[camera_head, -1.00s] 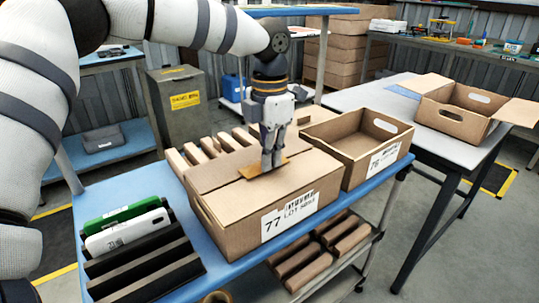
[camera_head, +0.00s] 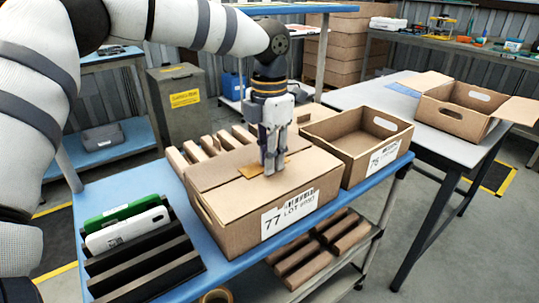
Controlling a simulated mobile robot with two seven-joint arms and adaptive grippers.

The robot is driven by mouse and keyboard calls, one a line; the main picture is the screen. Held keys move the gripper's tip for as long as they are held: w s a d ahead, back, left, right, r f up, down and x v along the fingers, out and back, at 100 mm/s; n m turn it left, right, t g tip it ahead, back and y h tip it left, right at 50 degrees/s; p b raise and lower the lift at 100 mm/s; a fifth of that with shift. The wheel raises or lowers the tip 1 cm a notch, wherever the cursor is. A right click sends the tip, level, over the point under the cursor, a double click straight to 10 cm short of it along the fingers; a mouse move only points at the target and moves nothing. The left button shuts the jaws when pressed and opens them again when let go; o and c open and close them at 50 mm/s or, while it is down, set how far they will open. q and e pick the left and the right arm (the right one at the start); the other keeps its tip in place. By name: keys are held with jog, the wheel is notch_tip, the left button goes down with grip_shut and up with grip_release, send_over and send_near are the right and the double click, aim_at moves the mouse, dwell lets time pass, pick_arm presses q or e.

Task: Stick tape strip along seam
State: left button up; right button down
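The carton marked 77 (camera_head: 235,218) stands on the blue cart with its top flaps closed. The seam between the flaps (camera_head: 222,180) runs across its top. A short tan tape strip (camera_head: 250,170) lies on or just over the seam, partly hidden behind my fingers. My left gripper (camera_head: 270,170) points straight down over the carton's top, its fingers close together at the strip. I cannot tell whether the fingertips press on the strip or are just above it. My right gripper is not in view.
A black rack (camera_head: 145,265) with a green and a white item is at the left. Brown slats (camera_head: 205,147) lie behind the carton. Another open carton (camera_head: 460,112) is on the table at right.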

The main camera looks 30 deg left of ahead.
pick_arm(q)
notch_tip(320, 180, up, 18)
dwell(1.0)
